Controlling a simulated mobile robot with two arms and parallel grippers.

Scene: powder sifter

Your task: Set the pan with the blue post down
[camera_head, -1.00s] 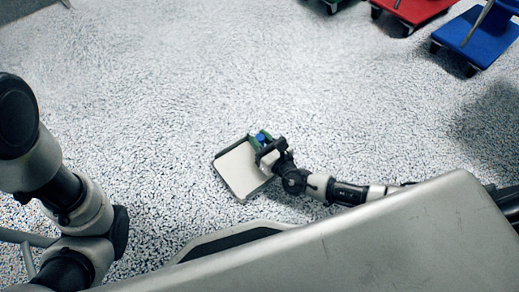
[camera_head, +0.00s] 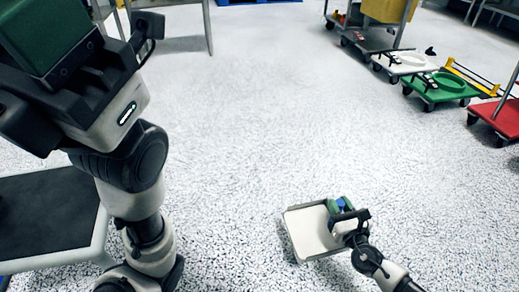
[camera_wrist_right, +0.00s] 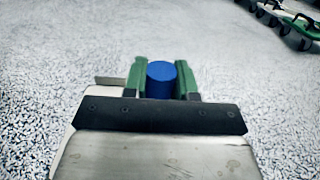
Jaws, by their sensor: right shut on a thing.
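The pan (camera_head: 308,230) is a shallow, pale square tray with a raised rim, seen over the floor at lower right in the head view. Its blue post (camera_wrist_right: 161,79) stands between the green fingers of my right gripper (camera_wrist_right: 162,80) in the wrist view. The right gripper also shows in the head view (camera_head: 341,206), shut on the post at the pan's upper right side. I cannot tell whether the pan touches the floor. My left arm fills the left of the head view; green and black parts show at its upper end, but its fingertips are unclear.
Speckled floor is open around and beyond the pan. Low wheeled carts stand at upper right: a white one (camera_head: 401,63), a green one (camera_head: 438,90) and a red one (camera_head: 503,115). A dark-topped platform (camera_head: 50,215) is at left, behind my left arm.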

